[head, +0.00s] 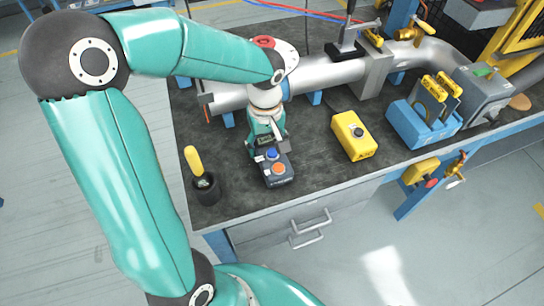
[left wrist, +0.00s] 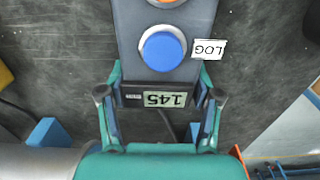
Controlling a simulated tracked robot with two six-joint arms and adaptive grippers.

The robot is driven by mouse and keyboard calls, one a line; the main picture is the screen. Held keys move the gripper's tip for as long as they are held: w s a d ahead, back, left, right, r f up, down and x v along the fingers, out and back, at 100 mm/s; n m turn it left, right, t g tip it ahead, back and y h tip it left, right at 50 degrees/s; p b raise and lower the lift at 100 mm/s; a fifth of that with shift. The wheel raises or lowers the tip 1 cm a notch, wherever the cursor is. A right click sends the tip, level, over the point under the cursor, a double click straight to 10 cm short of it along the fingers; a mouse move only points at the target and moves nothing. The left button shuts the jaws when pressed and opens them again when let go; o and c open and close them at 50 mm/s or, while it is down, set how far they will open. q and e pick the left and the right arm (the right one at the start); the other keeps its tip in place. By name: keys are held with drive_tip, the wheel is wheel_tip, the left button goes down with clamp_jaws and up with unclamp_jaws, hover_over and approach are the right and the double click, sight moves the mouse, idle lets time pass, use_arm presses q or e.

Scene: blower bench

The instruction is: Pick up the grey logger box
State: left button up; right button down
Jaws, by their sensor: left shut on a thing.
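The grey logger box (head: 279,180) sits on the dark bench top in the head view, with a blue and an orange button on its top. In the left wrist view the logger box (left wrist: 190,75) shows a blue button, a white LOG tag and a small display reading 145, upside down. My left gripper (head: 268,145) is at the box's far end, its fingers on both sides of the display end. It also shows in the left wrist view (left wrist: 160,97), shut on the box. I cannot tell whether the box is lifted. My right gripper is not in view.
A yellow box (head: 354,136) with a dark knob stands to the right. A metal pipe (head: 325,75) runs behind.

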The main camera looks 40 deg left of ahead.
use_arm(q)
drive_tip(key=shift+r, duration=0.1)
wheel_tip(320, 180, up, 20)
drive_tip(key=p, duration=0.3)
idle(0.4)
drive_tip(key=shift+f+b, duration=4.45)
drive_tip(key=shift+f, duration=1.7)
